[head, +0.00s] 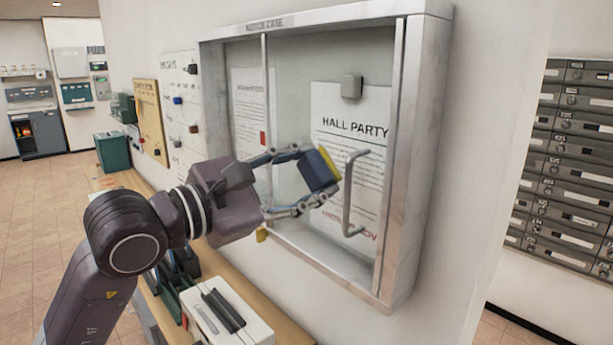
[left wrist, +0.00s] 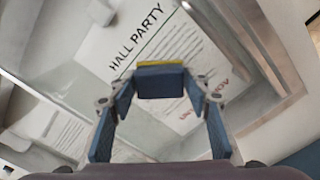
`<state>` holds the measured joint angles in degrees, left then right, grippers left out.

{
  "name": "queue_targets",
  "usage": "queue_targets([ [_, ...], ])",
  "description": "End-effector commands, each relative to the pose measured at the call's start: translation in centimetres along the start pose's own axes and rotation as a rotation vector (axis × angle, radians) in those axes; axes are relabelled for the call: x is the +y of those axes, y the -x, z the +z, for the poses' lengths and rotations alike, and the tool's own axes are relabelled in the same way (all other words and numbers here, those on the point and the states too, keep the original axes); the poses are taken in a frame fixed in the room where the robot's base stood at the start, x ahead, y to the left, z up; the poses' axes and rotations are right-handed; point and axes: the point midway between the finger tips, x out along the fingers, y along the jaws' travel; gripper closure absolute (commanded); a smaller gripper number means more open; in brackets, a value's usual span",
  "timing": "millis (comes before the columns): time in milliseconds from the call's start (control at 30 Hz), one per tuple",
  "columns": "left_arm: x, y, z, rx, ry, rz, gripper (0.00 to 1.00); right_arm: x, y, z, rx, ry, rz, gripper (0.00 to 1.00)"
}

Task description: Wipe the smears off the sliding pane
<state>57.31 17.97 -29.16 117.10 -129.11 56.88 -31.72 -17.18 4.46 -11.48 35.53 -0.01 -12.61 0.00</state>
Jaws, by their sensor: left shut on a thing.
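My left gripper (head: 310,180) is shut on a sponge (head: 318,171) with a blue body and a yellow face. The sponge also shows in the left wrist view (left wrist: 160,82), between the two fingers, with its yellow side away from me. It is in front of the sliding pane (head: 297,105) of the wall-mounted notice case (head: 408,160). I cannot tell whether it touches the glass. A grey bar handle (head: 349,195) is just right of the sponge. Smears on the pane are not clear to see. My right gripper is not in view.
Behind the pane hang a "HALL PARTY" notice (head: 350,125) and another sheet. A small grey block (head: 351,87) sits above the notice. Below the case, a white box with a dark handle (head: 228,315) stands on a wooden ledge (head: 285,325). Mailboxes (head: 565,170) are at right.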

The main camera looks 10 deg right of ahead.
Motion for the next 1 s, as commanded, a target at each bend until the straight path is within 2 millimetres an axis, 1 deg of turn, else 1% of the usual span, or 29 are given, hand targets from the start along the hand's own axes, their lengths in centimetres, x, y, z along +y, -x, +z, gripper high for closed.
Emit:
queue_targets([
  [67,0.5,-0.1,0.6,-0.003,-0.002,0.001,0.75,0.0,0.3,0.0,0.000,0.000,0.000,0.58],
  [167,0.7,-0.1,0.7,-0.002,-0.001,0.000,0.75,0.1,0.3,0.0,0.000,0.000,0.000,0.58],
  [267,1.0,-0.1,0.1,0.001,0.000,0.001,0.75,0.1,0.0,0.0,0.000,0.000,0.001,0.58],
  [533,2.7,-0.2,-1.7,0.002,0.000,0.001,0.75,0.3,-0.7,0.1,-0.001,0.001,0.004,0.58],
  [833,3.6,-0.1,-2.4,0.000,0.000,0.001,0.75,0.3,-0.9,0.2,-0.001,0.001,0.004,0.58],
  [1000,4.6,0.0,-3.5,0.002,0.000,0.002,0.75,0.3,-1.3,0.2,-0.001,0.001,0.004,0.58],
])
